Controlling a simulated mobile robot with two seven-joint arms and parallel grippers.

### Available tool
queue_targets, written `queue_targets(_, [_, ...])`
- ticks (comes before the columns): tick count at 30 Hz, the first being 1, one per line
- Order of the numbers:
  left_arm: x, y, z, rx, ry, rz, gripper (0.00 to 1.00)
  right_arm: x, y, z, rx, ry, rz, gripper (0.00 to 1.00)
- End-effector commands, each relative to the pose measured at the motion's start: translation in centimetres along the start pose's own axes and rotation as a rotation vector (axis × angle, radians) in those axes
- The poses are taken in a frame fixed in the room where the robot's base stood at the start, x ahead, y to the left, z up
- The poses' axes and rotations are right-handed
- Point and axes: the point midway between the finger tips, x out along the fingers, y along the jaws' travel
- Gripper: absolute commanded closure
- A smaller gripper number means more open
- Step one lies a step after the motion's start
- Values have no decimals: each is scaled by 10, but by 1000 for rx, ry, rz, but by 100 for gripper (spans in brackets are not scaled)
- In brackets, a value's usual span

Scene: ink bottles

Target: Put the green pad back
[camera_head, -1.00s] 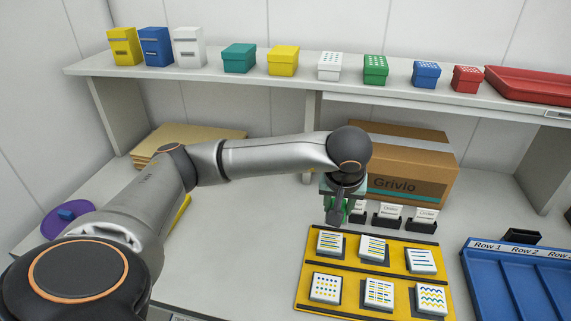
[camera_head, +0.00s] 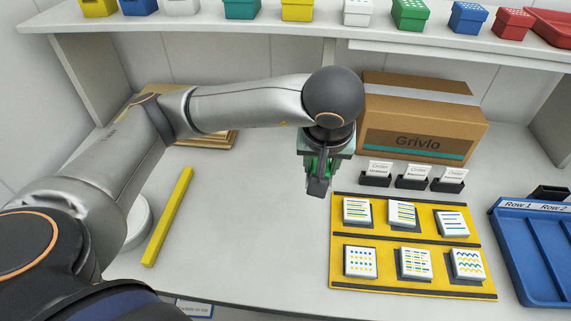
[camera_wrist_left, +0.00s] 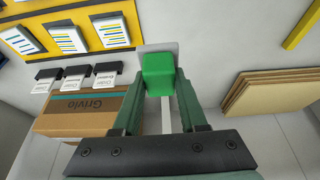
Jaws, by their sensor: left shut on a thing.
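My left gripper (camera_head: 318,190) is shut on a green block, seen as a green patch (camera_head: 312,163) in the head view, and I take it for the green pad. It hangs over the white table, left of the yellow mat (camera_head: 413,239). In the left wrist view the pad (camera_wrist_left: 159,72) sits between the fingertips of my left gripper (camera_wrist_left: 160,88). A pale grey square (camera_wrist_left: 158,47) shows just beyond the pad; I cannot tell whether it is part of it. My right gripper is not in view.
The yellow mat carries several patterned tiles, with card holders (camera_head: 415,178) behind it. A cardboard box (camera_head: 420,120) stands at the back under the shelf (camera_head: 225,42). A blue tray (camera_head: 530,250) is at right. A yellow bar (camera_head: 167,217) lies at left, with clear table between.

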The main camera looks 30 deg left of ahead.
Motion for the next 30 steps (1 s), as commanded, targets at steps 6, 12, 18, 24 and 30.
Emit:
queue_targets(6, [-5, 4, 6, 12, 7, 2, 100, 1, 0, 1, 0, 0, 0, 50])
queue_targets(12, [16, -2, -11, 7, 3, -3, 100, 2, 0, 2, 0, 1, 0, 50])
queue_targets(18, [52, -11, -50, 5, 4, -4, 100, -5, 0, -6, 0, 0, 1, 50])
queue_targets(24, [99, -18, -70, 10, 2, -3, 100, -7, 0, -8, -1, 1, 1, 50])
queue_targets(30, [127, -20, -80, 12, 6, 2, 100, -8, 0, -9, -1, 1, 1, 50])
